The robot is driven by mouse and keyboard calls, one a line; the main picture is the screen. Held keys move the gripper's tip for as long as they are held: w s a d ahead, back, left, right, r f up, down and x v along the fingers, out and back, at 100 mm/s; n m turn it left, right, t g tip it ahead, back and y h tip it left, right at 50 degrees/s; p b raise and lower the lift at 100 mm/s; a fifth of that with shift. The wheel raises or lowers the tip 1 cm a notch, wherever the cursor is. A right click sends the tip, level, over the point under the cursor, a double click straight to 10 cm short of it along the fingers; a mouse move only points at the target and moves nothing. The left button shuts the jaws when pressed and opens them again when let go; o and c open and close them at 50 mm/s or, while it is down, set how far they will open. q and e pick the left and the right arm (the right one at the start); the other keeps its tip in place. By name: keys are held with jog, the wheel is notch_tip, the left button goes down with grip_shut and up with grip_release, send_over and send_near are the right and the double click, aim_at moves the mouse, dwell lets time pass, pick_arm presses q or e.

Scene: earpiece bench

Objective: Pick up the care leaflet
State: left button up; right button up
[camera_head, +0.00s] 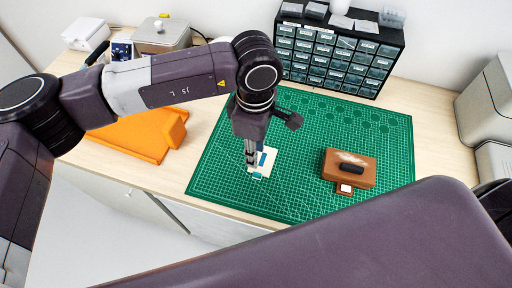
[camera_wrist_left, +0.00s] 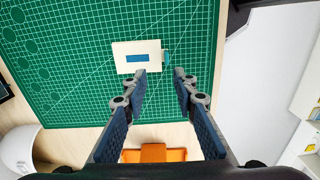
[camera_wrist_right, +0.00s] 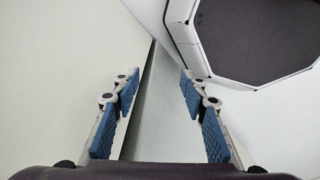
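The care leaflet looks to be the flat cream card (camera_head: 268,158) with a blue patch, lying on the green mat left of its middle. In the left wrist view the card (camera_wrist_left: 122,58) lies just beyond my fingertips, with a small teal tab at its right edge. My left gripper (camera_head: 252,165) points down over the card and partly hides it; its fingers (camera_wrist_left: 160,73) are apart with nothing between them. I cannot tell whether the fingertips touch the card. My right gripper (camera_wrist_right: 160,75) is open and empty, facing pale surfaces away from the mat.
A brown box (camera_head: 338,174) with a dark oblong piece on top stands on the green mat (camera_head: 300,202) at the right. An orange pad (camera_head: 130,138) lies to the left. A drawer cabinet (camera_head: 335,58) stands behind. The mat between card and box is clear.

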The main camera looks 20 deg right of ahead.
aim_at(257, 173)
pick_arm(q)
jog(key=s+f+p, duration=0.1)
jog(key=f+p, duration=0.1)
jog(key=shift+s+f, duration=0.3)
jog(key=shift+s, duration=0.1)
notch_tip(257, 173, down, 2)
jog(key=shift+w+f+p, duration=0.15)
jog(key=shift+f+p, duration=0.1)
jog(key=shift+p, duration=0.7)
jog(key=shift+f, duration=1)
grip_shut()
pick_arm(e)
jog(key=s+r, duration=0.4)
jog(key=s, duration=0.1)
jog(key=shift+s+g, duration=0.25)
jog(key=shift+g, duration=0.05)
